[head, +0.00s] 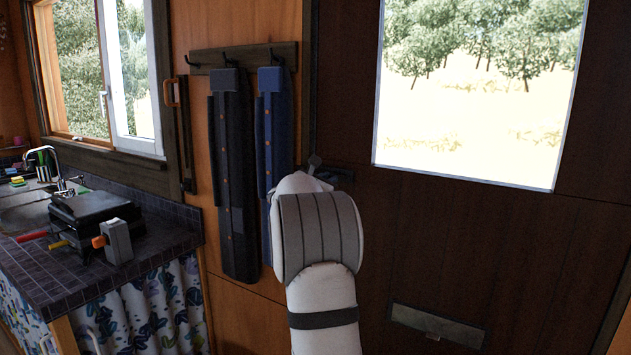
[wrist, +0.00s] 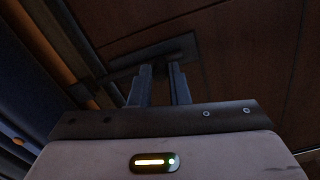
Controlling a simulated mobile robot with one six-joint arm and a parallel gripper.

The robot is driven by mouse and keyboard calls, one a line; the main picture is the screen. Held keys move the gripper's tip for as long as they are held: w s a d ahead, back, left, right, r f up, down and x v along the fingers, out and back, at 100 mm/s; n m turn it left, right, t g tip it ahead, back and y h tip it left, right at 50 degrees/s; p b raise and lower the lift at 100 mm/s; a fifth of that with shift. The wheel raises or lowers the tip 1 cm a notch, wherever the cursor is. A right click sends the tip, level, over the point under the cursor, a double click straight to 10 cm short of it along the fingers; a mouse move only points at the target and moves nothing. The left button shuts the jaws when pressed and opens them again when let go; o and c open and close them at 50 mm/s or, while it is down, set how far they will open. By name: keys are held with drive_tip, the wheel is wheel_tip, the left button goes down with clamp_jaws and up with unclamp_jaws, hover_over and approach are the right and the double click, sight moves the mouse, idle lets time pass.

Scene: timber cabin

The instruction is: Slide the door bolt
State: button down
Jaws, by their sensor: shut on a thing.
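The dark door bolt (wrist: 188,45) is fixed on the brown wooden door (wrist: 245,55) and shows ahead of my gripper in the wrist view. My gripper (wrist: 160,69) has its two fingers at the bolt, shut on a part between them. The gripped part is dark and mostly hidden by the fingers. In the head view my white arm covers the gripper and most of the bolt. A dark piece of the bolt's fitting (head: 338,175) shows just right of my wrist, below the door window's left side.
Two dark garments (head: 232,180) hang on a hook rail (head: 240,57) left of the door, close to my arm. A tiled counter (head: 165,235) with a sink and a black case (head: 93,212) stands at left. A metal flap (head: 437,327) is low on the door.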

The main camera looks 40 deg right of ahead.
drive_tip(key=shift+s+d, duration=0.15)
drive_tip(key=c, duration=1.4)
unclamp_jaws()
drive_tip(key=shift+s, duration=0.1)
drive_tip(key=shift+o, duration=0.2)
drive_tip(key=b+v, duration=0.1)
drive_tip(key=v, duration=0.7)
drive_tip(key=shift+b, duration=0.4)
drive_tip(key=shift+r, duration=0.1)
